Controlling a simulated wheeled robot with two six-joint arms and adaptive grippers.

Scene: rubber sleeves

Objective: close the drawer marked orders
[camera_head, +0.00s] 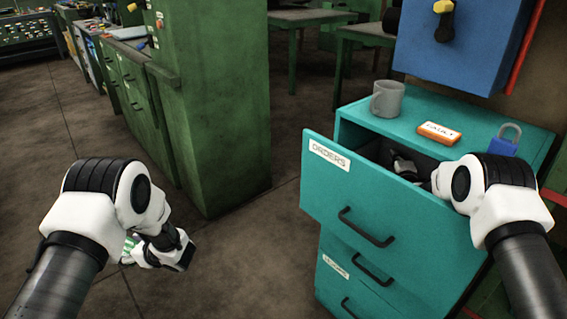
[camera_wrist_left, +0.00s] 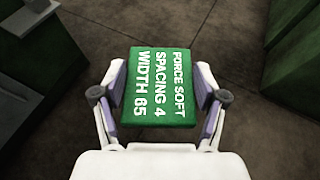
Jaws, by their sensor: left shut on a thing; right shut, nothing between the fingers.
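The drawer marked ORDERS (camera_head: 322,186) is the top drawer of a teal cabinet (camera_head: 350,122) in the head view. It is pulled out, with a white label and a dark handle (camera_head: 366,228) on its front. My right gripper (camera_head: 405,166) is shut and empty at the drawer's opening, behind its front panel, which partly hides it. Whether it touches the drawer I cannot tell. My left gripper (camera_head: 140,250) is low at the left, away from the cabinet. It is shut on a green block with white lettering (camera_wrist_left: 160,87), seen in the left wrist view.
A grey mug (camera_head: 387,99), an orange labelled box (camera_head: 439,133) and a blue padlock (camera_head: 504,140) stand on the cabinet top. Lower drawers (camera_head: 342,268) look shut. A tall green cabinet (camera_head: 215,100) stands left, with bare floor (camera_head: 240,260) between.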

